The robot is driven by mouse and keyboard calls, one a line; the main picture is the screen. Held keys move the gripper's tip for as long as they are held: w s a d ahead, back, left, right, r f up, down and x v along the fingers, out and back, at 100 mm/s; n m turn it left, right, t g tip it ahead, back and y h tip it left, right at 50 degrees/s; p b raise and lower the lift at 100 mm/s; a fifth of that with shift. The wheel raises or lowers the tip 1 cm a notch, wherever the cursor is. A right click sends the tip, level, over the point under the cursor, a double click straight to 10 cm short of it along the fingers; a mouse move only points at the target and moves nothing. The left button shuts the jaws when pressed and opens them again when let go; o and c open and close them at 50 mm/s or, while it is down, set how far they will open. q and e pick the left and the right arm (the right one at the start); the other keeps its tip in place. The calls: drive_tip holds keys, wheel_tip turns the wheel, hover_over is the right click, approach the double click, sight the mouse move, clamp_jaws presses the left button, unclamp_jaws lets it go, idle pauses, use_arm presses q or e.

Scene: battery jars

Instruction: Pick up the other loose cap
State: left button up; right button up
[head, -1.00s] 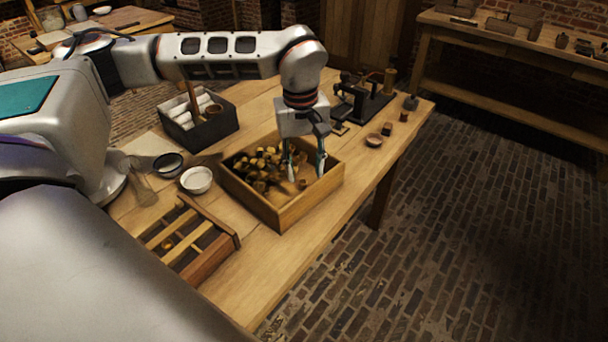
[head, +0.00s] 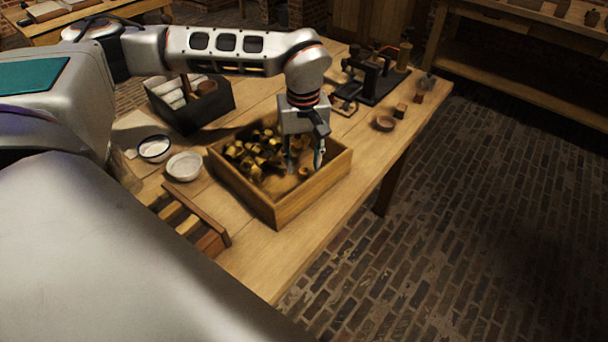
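A wooden crate (head: 313,193) on the table holds a heap of small brass-coloured caps (head: 254,152), mostly on its left side. A small brass-coloured piece (head: 304,172) lies apart from the heap on the right side, between or just behind my fingertips; I cannot tell exactly which. My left gripper (head: 305,162) points down into the crate's right half. Its two fingers are apart, and nothing is seen clamped between them. My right gripper does not show.
Two round bowls, one white (head: 184,166) and one dark-rimmed (head: 154,149), stand left of the crate. A dark box with white rolls (head: 207,112) is behind it. A black apparatus (head: 376,80) and a small brown dish (head: 384,123) stand behind right. A slatted wooden tray (head: 212,241) is front left.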

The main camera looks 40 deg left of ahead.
sight(304, 176)
use_arm(q)
wheel_tip(304, 176, down, 3)
drive_tip(key=shift+r, duration=0.1)
drive_tip(key=shift+f, duration=0.2)
drive_tip(key=shift+r, duration=0.1)
drive_tip(key=c, duration=0.8)
drive_tip(key=shift+c, duration=0.2)
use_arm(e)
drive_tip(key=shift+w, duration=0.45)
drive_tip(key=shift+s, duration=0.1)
